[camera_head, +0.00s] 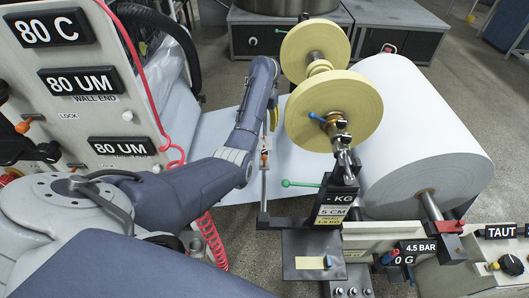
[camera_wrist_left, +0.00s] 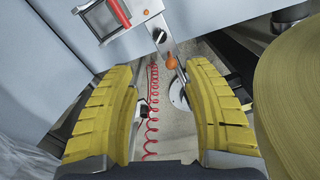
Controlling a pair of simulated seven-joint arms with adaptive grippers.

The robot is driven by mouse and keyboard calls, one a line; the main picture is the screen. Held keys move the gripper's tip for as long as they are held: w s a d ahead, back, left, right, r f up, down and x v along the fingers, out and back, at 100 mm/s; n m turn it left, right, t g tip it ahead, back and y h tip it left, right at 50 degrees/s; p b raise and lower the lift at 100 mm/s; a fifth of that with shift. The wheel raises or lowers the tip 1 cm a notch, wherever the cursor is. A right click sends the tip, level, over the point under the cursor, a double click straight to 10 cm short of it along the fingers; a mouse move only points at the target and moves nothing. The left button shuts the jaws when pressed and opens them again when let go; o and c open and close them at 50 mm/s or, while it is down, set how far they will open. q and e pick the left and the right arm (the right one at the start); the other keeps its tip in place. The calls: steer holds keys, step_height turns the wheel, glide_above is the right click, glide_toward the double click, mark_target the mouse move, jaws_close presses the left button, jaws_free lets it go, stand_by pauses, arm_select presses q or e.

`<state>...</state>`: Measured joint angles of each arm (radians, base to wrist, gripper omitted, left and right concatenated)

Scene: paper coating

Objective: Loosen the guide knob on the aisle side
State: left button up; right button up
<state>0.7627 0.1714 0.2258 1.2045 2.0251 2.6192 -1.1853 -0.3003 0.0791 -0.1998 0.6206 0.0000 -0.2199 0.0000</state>
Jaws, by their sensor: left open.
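A small orange knob (camera_head: 265,154) sits on an upright metal bar left of the yellow discs; it looks like the guide knob, but no label confirms it. In the left wrist view an orange knob (camera_wrist_left: 172,62) shows ahead of the fingers, near the middle, apart from them. My left gripper (camera_head: 274,122) is mostly hidden behind my own forearm in the head view, with a bit of yellow finger showing. In the wrist view its two ribbed yellow fingers (camera_wrist_left: 160,115) stand wide apart with nothing between them. My right gripper is not in view.
Yellow discs (camera_head: 352,105) on a shaft stand close right of my left gripper; one fills the wrist view's right edge (camera_wrist_left: 295,100). A large white roll (camera_head: 420,130) lies further right. A coiled red hose (camera_head: 213,240) hangs by the labelled panel (camera_head: 75,80) at left.

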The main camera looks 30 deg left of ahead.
mark_target(265, 151)
arm_select(q)
step_height(265, 151, down, 17)
steer(key=shift+f, duration=0.2)
stand_by(0.7)
steer(key=shift+o, duration=0.2)
jaws_close()
